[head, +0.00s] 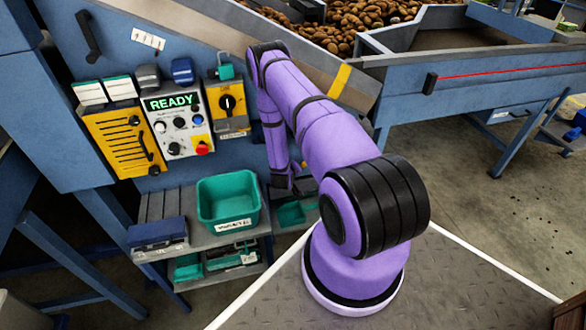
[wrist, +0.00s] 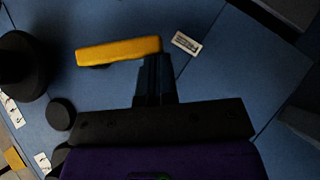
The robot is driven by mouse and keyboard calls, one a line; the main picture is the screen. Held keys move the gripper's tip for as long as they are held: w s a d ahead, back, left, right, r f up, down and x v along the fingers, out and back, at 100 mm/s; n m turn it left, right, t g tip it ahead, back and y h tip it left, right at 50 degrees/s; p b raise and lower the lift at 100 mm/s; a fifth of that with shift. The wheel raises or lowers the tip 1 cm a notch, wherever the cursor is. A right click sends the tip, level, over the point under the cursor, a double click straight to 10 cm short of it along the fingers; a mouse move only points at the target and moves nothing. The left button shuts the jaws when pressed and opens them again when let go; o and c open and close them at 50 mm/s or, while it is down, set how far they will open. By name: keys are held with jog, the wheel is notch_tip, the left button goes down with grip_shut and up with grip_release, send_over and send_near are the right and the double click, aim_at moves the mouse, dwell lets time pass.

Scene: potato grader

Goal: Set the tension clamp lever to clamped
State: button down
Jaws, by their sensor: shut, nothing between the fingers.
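In the wrist view a yellow bar-shaped handle (wrist: 118,50) stands out from a blue panel; I take it for the tension clamp lever. It lies nearly level, its right end slightly higher. A small white label (wrist: 186,43) is to its right, too small to read. My gripper (wrist: 156,62) is shut and empty, its dark fingertips just below the handle's right end. I cannot tell whether they touch it. In the head view my purple arm bends down in front of the blue machine, and the handle is not clearly visible there; the fingertips are hidden.
A black round knob (wrist: 20,62) and a black disc (wrist: 60,113) are left of the handle. In the head view a control box (head: 178,122) reads READY. A green bin (head: 228,202) sits on a shelf below. A conveyor rail (head: 318,62) runs behind my arm.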

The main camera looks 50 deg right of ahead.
jog(key=d+f+h, duration=0.1)
jog(key=s+f+n+h, duration=0.1)
jog(key=f, duration=0.1)
jog(key=d+f+n+h, duration=0.1)
jog(key=shift+s+d+f+g, duration=0.3)
jog(key=shift+d+g, duration=0.05)
jog(key=shift+g, duration=0.05)
jog(key=shift+r, duration=0.8)
jog(key=s+a+r, duration=0.2)
jog(key=s+a, duration=0.2)
jog(key=s, duration=0.2)
jog(key=s+a+r, duration=0.3)
jog(key=s+a, duration=0.1)
jog(key=s, duration=0.3)
jog(key=shift+s+a, duration=0.25)
jog(key=shift+a, duration=0.15)
